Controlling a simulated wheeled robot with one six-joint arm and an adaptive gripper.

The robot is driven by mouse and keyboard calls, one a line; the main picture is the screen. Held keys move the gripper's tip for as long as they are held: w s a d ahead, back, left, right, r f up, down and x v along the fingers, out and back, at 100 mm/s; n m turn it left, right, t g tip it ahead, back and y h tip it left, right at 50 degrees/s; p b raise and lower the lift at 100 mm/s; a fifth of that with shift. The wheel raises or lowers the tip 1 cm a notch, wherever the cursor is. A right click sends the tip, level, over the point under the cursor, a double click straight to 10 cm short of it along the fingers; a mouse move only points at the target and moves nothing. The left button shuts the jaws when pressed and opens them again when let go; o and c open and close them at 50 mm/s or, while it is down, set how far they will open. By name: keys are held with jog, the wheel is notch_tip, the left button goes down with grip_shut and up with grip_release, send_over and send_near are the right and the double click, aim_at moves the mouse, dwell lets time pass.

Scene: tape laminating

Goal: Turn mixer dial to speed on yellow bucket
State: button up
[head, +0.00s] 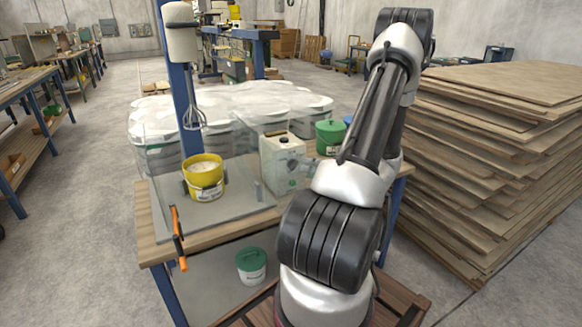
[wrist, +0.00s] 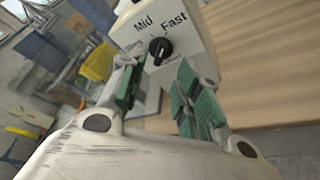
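The mixer dial (wrist: 160,50) is a round black knob on a white control box (wrist: 190,25); the words "Mid" and "Fast" show above it, and other labels are too small or covered to read. My gripper (wrist: 157,75) has its two green-padded fingers apart, one on each side below the dial, with nothing between them; contact with the knob cannot be told. The yellow bucket (head: 205,183) stands under a whisk (head: 194,118). It shows tilted in the wrist view (wrist: 97,62).
The mixer's blue post (head: 181,95) rises behind the bucket. An orange-handled tool (head: 178,238) lies at the bench's front left edge. A green bucket (head: 329,137) is right of the box. Stacked boards (head: 500,150) fill the right; white-covered bulk (head: 240,98) lies behind.

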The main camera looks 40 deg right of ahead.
jog(key=x, duration=0.6)
jog(key=shift+w, duration=0.3)
jog(key=shift+f, duration=0.15)
jog(key=shift+c, duration=0.5)
grip_shut()
